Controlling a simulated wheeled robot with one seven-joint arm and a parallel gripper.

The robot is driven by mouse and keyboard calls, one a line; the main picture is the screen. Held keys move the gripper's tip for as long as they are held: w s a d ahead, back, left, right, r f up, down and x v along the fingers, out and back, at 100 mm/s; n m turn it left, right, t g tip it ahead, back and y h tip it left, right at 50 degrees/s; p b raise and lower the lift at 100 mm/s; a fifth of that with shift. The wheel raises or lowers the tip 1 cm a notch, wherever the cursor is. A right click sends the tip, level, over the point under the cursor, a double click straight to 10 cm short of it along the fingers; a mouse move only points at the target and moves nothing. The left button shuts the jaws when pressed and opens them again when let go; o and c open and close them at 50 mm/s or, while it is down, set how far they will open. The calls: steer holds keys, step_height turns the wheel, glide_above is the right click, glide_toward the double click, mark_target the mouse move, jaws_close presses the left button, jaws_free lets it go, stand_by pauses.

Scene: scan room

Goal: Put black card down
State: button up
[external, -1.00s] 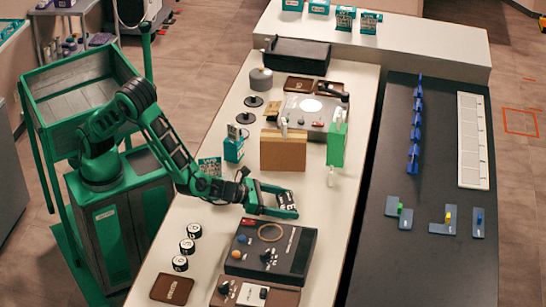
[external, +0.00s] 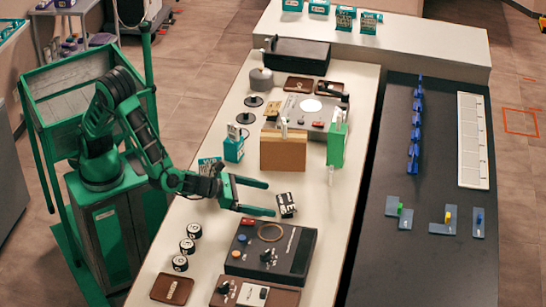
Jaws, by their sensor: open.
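The black card (external: 287,205) is a small dark piece with white markings. It rests on the white counter, between the cardboard box and the black console. My gripper (external: 270,198) is open, with its two green fingers spread apart and pointing right toward the card. The card is just beyond the fingertips and appears clear of them. Nothing shows between the fingers.
The black console (external: 303,250) with a ring and knobs lies in front of my gripper. A cardboard box (external: 283,152) stands behind, with a green-and-white holder (external: 337,145) beside it. Several round black-and-white pieces (external: 187,246) sit at the left edge. The counter right of the card is clear.

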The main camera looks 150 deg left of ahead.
steer(key=shift+v, duration=1.8)
steer(key=s+d+n+h, duration=0.1)
steer(key=d+n, duration=0.1)
steer(key=d, duration=0.3)
steer(key=s+d+n+h, duration=0.1)
steer(key=d+n+h, duration=0.1)
steer(key=d, duration=0.3)
steer(key=d+n+h, duration=0.2)
steer(key=d+n, duration=0.1)
steer(key=d, duration=0.3)
steer(key=shift+s+f+n+g, duration=0.3)
steer(key=shift+s+f, duration=0.05)
steer(key=shift+s, duration=0.05)
steer(key=s+d+r+n+g+h, duration=0.1)
steer(key=s+d+r+n+h, duration=0.2)
steer(key=s+d, duration=0.75)
steer(key=s+d+r+n+g+h, duration=0.15)
steer(key=s+d+n+h, duration=0.35)
steer(key=d, duration=1)
steer(key=s+d+r+g, duration=0.1)
steer(key=s+d, duration=0.1)
steer(key=s, duration=0.6)
steer(key=s+d+r+g, duration=0.1)
steer(key=s+d, duration=0.2)
steer(key=s, duration=0.5)
steer(key=shift+s+r+n+y, duration=0.25)
steer(key=shift+r+n+y, duration=0.05)
steer(key=shift+y, duration=0.1)
